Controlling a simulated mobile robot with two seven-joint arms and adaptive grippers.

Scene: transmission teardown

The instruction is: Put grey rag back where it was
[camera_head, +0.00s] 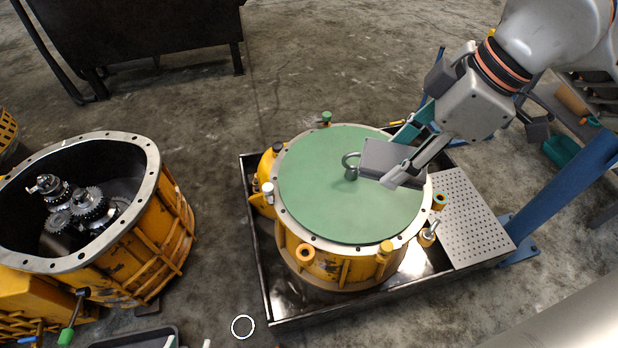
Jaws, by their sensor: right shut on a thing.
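The grey rag (381,157) is a flat, folded-looking grey rectangle. My right gripper (403,160) comes in from the upper right and is shut on it. In this view the rag overlaps the right part of the green round cover (330,205) and lies beside the metal lifting eye (350,166). I cannot tell whether the rag touches the cover or hangs just above it. My left gripper is not in view.
The cover tops a yellow housing (345,270) in a dark metal tray (290,319). A perforated plate (467,222) lies at the tray's right side, near a blue post (570,185). An open yellow housing with gears (175,225) stands at left.

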